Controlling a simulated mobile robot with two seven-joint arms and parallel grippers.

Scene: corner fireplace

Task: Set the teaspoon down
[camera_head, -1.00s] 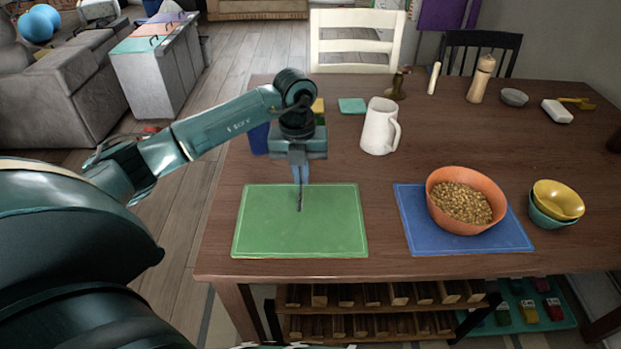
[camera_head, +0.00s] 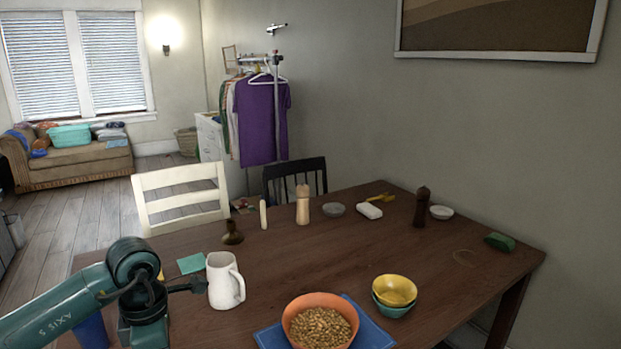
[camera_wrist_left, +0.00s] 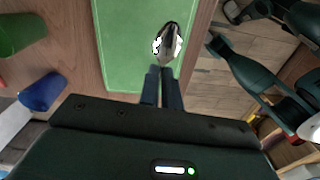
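The silver teaspoon (camera_wrist_left: 168,42) sits at the fingertips of my left gripper (camera_wrist_left: 162,72) in the left wrist view, its bowl beyond the tips. The two fingers are close together on it. Below lies the green mat (camera_wrist_left: 122,42), close to the table edge; whether the spoon touches it I cannot tell. My right gripper is not in the head view.
A white pitcher (camera_head: 221,285) stands just right of my left wrist. A blue cup (camera_wrist_left: 42,92) and a green cup (camera_wrist_left: 20,33) stand beyond the mat. An orange bowl (camera_head: 297,317) of cereal sits on a blue mat (camera_head: 372,335), beside stacked bowls (camera_head: 394,291). The table's right part has free room.

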